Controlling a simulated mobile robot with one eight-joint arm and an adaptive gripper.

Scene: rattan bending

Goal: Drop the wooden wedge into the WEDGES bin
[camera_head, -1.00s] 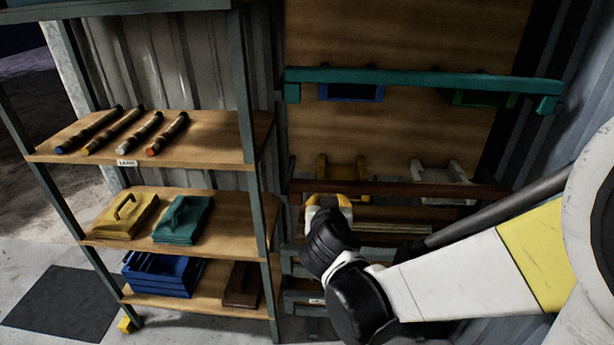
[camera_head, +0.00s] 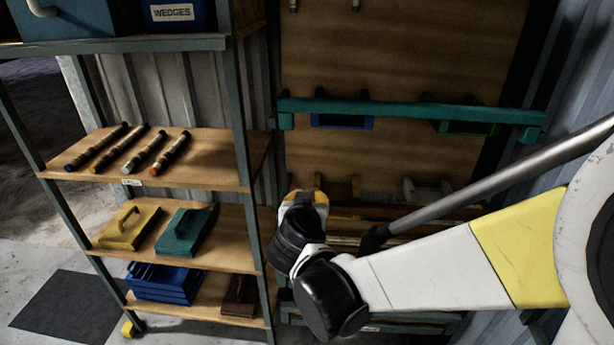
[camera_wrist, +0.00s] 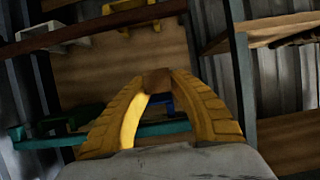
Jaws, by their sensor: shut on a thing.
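The WEDGES bin (camera_head: 176,14) is a blue box with a white label on the top shelf of the rack, at the upper left of the head view. Its upper part is cut off by the picture edge. My gripper (camera_wrist: 158,84) has yellow ribbed fingers closed on a small brown wooden wedge (camera_wrist: 157,80) at their tips in the wrist view. In the head view my gripper (camera_head: 306,196) is right of the rack, lower than the bin and apart from it. The wedge cannot be made out there.
Lower shelves hold a yellow tool (camera_head: 130,226), a green tool (camera_head: 186,230) and blue trays (camera_head: 163,283). A teal rail (camera_head: 410,110) crosses the wooden board behind my arm.

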